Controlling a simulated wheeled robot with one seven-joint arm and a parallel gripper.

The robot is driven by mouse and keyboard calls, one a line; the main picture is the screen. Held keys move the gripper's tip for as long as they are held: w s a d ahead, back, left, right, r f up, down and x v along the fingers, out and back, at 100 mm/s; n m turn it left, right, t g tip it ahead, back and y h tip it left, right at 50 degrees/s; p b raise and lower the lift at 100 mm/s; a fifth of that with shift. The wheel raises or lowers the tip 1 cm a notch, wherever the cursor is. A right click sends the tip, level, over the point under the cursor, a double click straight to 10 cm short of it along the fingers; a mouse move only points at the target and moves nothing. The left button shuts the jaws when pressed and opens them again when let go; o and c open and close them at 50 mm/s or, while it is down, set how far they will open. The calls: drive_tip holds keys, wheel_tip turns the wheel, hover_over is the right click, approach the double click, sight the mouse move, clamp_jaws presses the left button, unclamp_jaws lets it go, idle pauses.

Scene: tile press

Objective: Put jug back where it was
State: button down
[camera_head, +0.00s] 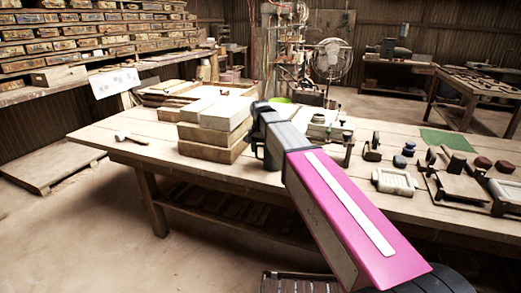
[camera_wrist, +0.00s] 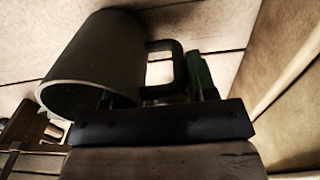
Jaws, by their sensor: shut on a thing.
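The jug (camera_wrist: 88,62) is a dark grey-green cylinder in the wrist view, its open rim turned toward the lower left of the picture. Its squared handle (camera_wrist: 157,46) points right, toward my gripper (camera_wrist: 165,88). My gripper is shut on the jug at the handle; the exact contact is dark and partly hidden. In the head view my pink and grey arm reaches over the workbench (camera_head: 160,146), its end beside a stack of wooden blocks.
The stacked wooden blocks (camera_head: 213,128) stand just left of my arm's end. A white-headed mallet (camera_head: 123,136) lies at the bench's left end. To the right are several small tools, a metal mould (camera_head: 394,181) and a green mat (camera_head: 447,140).

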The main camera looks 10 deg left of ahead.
drive_tip(key=shift+f, duration=0.1)
drive_tip(key=shift+c, duration=2.1)
unclamp_jaws()
wheel_tip(320, 180, up, 12)
